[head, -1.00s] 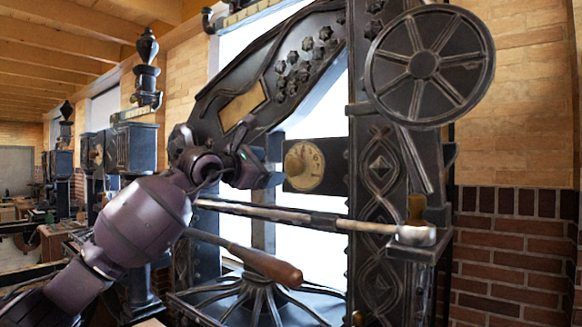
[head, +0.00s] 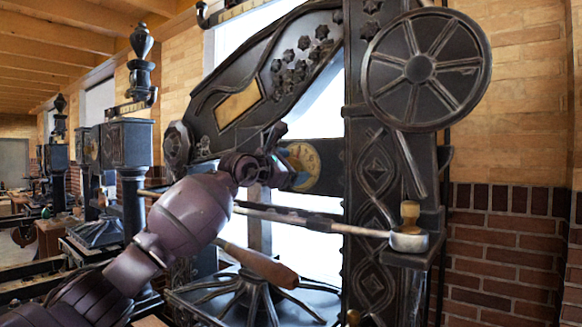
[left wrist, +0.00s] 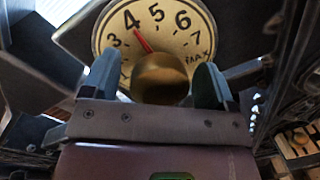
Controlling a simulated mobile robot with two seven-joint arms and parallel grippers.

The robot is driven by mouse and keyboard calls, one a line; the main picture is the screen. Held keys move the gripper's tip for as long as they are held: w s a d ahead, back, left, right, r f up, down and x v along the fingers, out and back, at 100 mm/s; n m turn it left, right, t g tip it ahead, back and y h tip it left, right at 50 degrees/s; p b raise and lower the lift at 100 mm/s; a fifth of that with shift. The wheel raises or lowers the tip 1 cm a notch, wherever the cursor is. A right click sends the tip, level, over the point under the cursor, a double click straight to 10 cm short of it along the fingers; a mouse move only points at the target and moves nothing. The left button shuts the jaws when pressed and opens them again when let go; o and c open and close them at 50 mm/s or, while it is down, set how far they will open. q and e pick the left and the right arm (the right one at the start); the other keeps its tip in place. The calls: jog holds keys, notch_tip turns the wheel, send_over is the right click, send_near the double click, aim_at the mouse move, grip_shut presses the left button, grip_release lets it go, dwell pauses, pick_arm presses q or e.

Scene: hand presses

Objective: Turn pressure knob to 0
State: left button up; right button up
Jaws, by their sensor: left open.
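The pressure dial (head: 306,168) is a round cream plate on the dark crossbar of the press, partly hidden by my gripper in the head view. In the left wrist view the dial (left wrist: 186,42) shows black numbers and MAX, with a red pointer close to 4. The round brass pressure knob (left wrist: 160,78) is at its centre. My left gripper (head: 284,160) is at the dial. In the left wrist view its open fingers (left wrist: 155,84) stand on either side of the knob, with a gap showing at each side. My right gripper is out of view.
A long bar with a wooden handle (head: 258,264) slants below my left arm. The large spoked wheel (head: 420,68) is above right. Other presses (head: 126,142) stand at left.

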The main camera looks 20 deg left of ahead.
pick_arm(q)
jog(key=shift+c, duration=0.3)
jog(key=c, duration=0.9)
jog(key=shift+o, duration=0.2)
